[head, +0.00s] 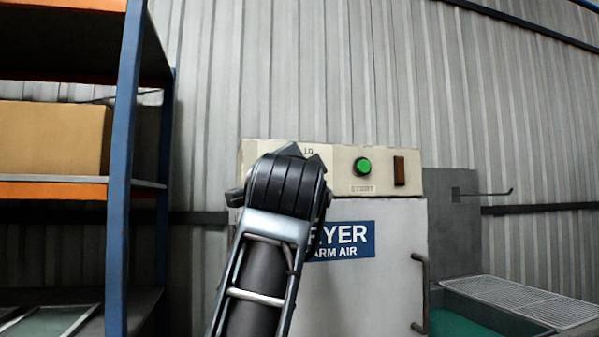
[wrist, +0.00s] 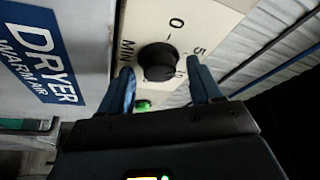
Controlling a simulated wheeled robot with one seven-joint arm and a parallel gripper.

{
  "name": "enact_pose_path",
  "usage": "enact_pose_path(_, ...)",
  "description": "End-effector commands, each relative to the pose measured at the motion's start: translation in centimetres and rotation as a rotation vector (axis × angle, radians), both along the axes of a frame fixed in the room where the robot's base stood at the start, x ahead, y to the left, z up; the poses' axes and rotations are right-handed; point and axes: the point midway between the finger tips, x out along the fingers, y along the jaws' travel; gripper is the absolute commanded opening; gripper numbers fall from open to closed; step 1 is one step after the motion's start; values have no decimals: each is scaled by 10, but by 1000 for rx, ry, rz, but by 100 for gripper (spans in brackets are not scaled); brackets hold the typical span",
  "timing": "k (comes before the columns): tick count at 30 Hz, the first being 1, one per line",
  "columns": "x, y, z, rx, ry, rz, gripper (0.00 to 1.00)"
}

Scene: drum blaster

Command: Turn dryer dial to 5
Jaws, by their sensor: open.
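The dryer dial (wrist: 158,61) is a round black knob on the cream control panel (wrist: 205,14) in the wrist view. Marks 0 and 5 and the word MIN show around it; another mark is partly hidden by the knob. I cannot tell where the dial points. My gripper (wrist: 160,68) is open, its two blue-grey fingers on either side of the dial. Contact with the knob cannot be made out. In the head view my arm hides the dial and most of the gripper in front of the dryer (head: 385,275).
The panel has a green start button (head: 364,167) and a dark red switch (head: 399,171) right of the dial. A door handle (head: 420,293) sticks out below. A shelf rack (head: 124,170) stands at left, a green basin with a grate (head: 525,298) at right.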

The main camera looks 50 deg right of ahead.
Motion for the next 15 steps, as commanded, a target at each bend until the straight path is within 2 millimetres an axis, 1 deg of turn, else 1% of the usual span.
enact_pose_path(5,0,1,0,0,0,0,64)
enact_pose_path(8,-4,5,-2,-1,0,0,64)
enact_pose_path(11,-11,16,-5,0,-1,3,64)
enact_pose_path(15,-25,35,-10,-2,-1,2,64)
